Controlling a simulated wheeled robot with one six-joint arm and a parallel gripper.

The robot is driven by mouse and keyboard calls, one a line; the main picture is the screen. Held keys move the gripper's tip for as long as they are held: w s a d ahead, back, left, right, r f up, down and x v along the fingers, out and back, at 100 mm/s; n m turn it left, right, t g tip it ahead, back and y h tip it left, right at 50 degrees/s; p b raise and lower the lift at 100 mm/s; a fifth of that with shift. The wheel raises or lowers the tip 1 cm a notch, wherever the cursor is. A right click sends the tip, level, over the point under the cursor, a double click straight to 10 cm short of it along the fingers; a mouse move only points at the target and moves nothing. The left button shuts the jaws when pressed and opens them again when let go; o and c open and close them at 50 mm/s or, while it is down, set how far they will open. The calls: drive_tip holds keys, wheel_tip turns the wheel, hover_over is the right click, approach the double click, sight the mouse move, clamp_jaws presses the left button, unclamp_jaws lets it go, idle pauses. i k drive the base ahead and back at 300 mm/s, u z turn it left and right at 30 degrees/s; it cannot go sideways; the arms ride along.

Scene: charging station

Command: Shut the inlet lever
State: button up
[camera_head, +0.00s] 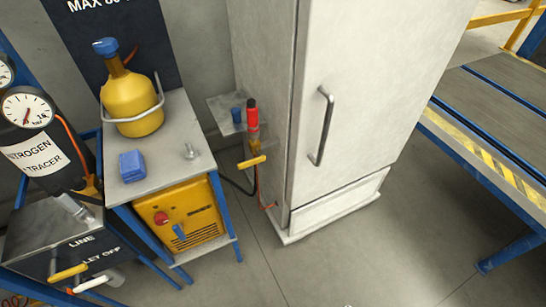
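Two yellow levers are in view, and no label reading "inlet" can be made out. One yellow lever (251,162) sits low beside the left side of the white cabinet, below a red-topped fitting (252,115), and points up to the right. A second yellow lever (68,272) is on the front of a grey box (40,232) marked "LINE" and "LET OFF", at the lower left. A white handle (90,284) is just below it. I cannot tell whether either lever is open or shut. My gripper is not in view.
A tall white cabinet (365,85) stands in the middle. A striped-edge bench (500,120) is at right. The floor in front is clear.

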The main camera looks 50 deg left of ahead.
sight(179, 230)
drive_tip(key=u, duration=1)
drive_tip(key=k, duration=0.2)
drive_tip(key=u, duration=1.45)
